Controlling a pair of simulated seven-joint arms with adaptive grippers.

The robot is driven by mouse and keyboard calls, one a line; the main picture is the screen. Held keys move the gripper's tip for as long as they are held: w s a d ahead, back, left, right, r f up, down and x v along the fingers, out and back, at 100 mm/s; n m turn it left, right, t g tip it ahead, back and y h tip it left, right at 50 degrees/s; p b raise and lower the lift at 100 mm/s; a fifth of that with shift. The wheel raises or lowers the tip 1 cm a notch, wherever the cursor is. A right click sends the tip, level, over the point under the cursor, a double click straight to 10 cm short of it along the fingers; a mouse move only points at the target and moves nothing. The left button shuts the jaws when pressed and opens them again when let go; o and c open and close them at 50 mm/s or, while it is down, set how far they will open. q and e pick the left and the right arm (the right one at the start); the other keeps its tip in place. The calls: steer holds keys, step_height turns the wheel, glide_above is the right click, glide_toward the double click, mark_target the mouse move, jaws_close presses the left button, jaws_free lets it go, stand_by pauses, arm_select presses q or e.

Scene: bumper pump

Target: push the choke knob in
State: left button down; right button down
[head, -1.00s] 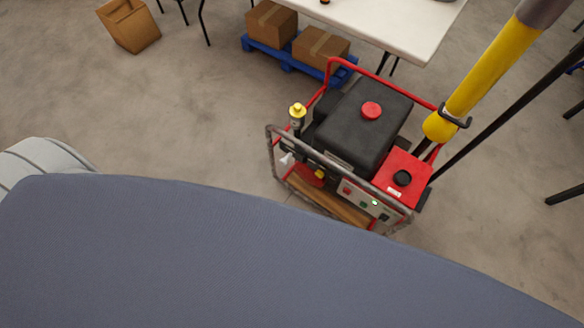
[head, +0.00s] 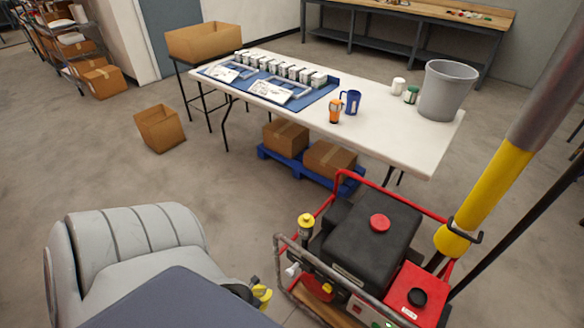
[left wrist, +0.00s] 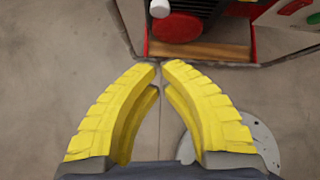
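The white knob also shows at the top edge of the left wrist view (left wrist: 160,8). My left gripper (head: 264,296) has yellow fingers and is left of the frame, apart from it. In the left wrist view its tips (left wrist: 160,66) nearly meet, with nothing between them. My right gripper is out of view.
The metal frame tube (head: 300,265) runs around the pump. A white table (head: 400,135) with a grey bin (head: 447,90) stands behind, above boxes on a blue pallet (head: 345,185). Open floor lies left of the pump.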

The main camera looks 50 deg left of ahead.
mark_target(288, 274)
arm_select(q)
steer(key=shift+a+m, duration=0.1)
steer(key=shift+m, duration=0.8)
steer(key=w+r+x, duration=0.2)
steer(key=x, duration=1)
steer(key=shift+w+a+f, duration=0.2)
steer(key=shift+f, duration=0.15)
steer(key=shift+w, duration=0.1)
steer(key=shift+w+a, duration=0.1)
steer(key=shift+w, duration=0.75)
steer(key=shift+w+a, duration=0.15)
steer(key=shift+w, duration=0.65)
